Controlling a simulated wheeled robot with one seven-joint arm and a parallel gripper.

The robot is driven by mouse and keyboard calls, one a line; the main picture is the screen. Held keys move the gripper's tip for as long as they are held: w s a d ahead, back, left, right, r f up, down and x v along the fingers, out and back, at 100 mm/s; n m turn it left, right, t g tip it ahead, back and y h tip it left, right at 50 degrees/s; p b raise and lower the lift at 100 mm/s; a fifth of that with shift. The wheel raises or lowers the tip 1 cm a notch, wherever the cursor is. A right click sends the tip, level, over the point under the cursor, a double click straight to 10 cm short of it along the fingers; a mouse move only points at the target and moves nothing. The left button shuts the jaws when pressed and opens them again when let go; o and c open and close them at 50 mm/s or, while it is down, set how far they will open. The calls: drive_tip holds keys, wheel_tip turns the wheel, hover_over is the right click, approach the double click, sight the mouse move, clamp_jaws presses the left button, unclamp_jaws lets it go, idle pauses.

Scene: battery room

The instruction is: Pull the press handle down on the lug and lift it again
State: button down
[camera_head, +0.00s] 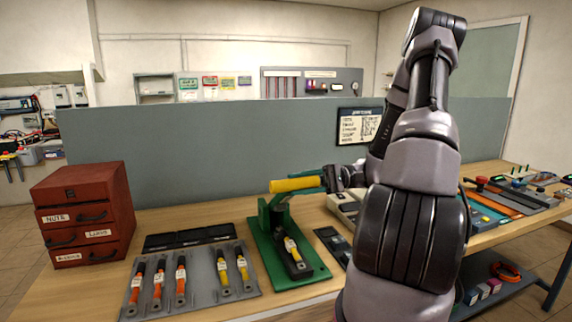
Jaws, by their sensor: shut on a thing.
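The green press (262,228) stands on its green base plate on the bench, in the middle of the head view. Its yellow press handle (292,184) lies nearly level above the press. My gripper (326,179) is at the handle's right end and is shut on it; its fingertips are small and partly hidden. A yellow cable with a white tag (291,247) lies in the press, with its dark lug end (301,268) toward the front. I cannot tell whether the press touches the lug.
A grey tray (205,277) with several orange and yellow tagged cables lies left of the press. A red drawer cabinet (84,212) stands at the far left. A grey partition (220,150) rises behind the bench.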

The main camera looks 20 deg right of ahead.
drive_tip(key=s+f+n, duration=0.2)
drive_tip(key=f, duration=0.3)
drive_tip(key=s+f+n, duration=0.2)
drive_tip(key=f, duration=0.3)
drive_tip(key=s+f+n, duration=0.2)
drive_tip(key=f, duration=0.3)
drive_tip(key=shift+n, duration=0.4)
drive_tip(key=shift+d+f+n, duration=0.1)
drive_tip(key=shift+f+n, duration=0.4)
drive_tip(key=shift+f, duration=0.55)
drive_tip(key=shift+s+f, duration=0.1)
drive_tip(key=shift+f, duration=0.05)
drive_tip(key=shift+c, duration=2.2)
unclamp_jaws()
drive_tip(key=d, duration=0.7)
drive_tip(key=shift+d, duration=0.25)
